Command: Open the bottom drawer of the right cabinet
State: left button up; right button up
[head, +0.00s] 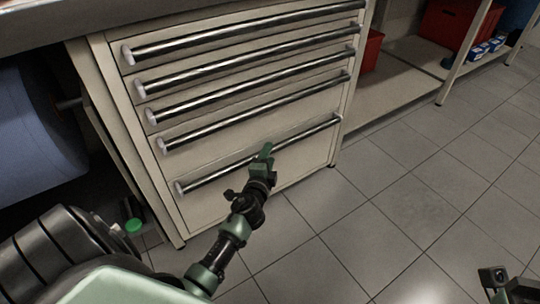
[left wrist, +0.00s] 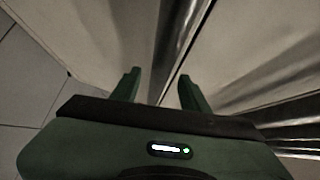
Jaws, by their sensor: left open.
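The cabinet (head: 215,205) is cream-coloured with a stack of drawers, each with a long chrome bar handle. The bottom drawer (head: 300,150) looks closed, its front flush with the frame. Its bar handle (head: 215,174) runs across the front. My left gripper (head: 265,152) is at the middle of this handle. In the left wrist view, the two fingers of my left gripper (left wrist: 158,84) are apart, and the handle (left wrist: 178,45) runs through the gap between them. I cannot tell whether they touch it. Part of my right gripper (head: 502,283) shows at the lower right corner; its jaws are unclear.
A blue rounded object (head: 35,125) is under the worktop at the left. A low shelf (head: 395,95) with red bins (head: 447,22) and small blue boxes (head: 484,48) stands to the right. The tiled floor (head: 390,220) in front of the cabinet is clear.

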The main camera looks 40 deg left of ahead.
pick_arm(q)
jog(key=shift+x, duration=1)
grip_shut()
dwell(0.7)
